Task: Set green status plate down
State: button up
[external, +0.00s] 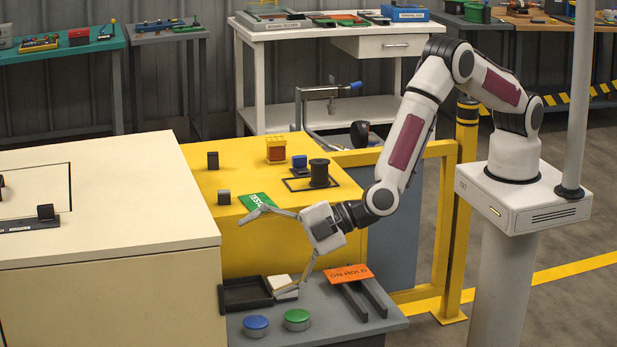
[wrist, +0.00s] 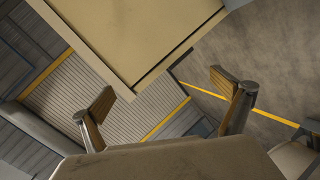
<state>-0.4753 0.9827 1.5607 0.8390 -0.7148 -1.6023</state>
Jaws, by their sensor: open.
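The green status plate (external: 257,201), with partly hidden white lettering, appears to lie on the yellow cabinet top (external: 226,178) near its front edge. My gripper (external: 283,241) is wide open and empty, to the front right of the plate. Its upper finger overlaps the plate's lower part in the external view, and I cannot tell whether they touch. The two open fingers also show in the wrist view (wrist: 160,95), with nothing between them. The plate does not show there.
A grey bench (external: 345,333) below carries an orange ON HOLD plate (external: 347,275) on dark rails, a black tray (external: 240,297), and blue (external: 255,325) and green (external: 297,318) buttons. A cream cabinet (external: 110,215) stands left. A black spool (external: 319,173) and small blocks stand on the yellow top.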

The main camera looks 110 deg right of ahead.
jog(key=a+r+n+y, duration=0.1)
jog(key=a+r+y, duration=0.1)
jog(key=m+g, duration=0.6)
jog(key=g, duration=0.5)
send_near(259, 202)
jog(key=d, duration=0.1)
jog(key=shift+r+y, duration=0.3)
jog(key=shift+y, duration=0.1)
jog(key=shift+f, duration=0.15)
jog(key=shift+x, duration=3.75)
jog(key=shift+a, duration=0.1)
jog(key=shift+c, duration=0.4)
jog(key=shift+f, duration=0.1)
grip_shut()
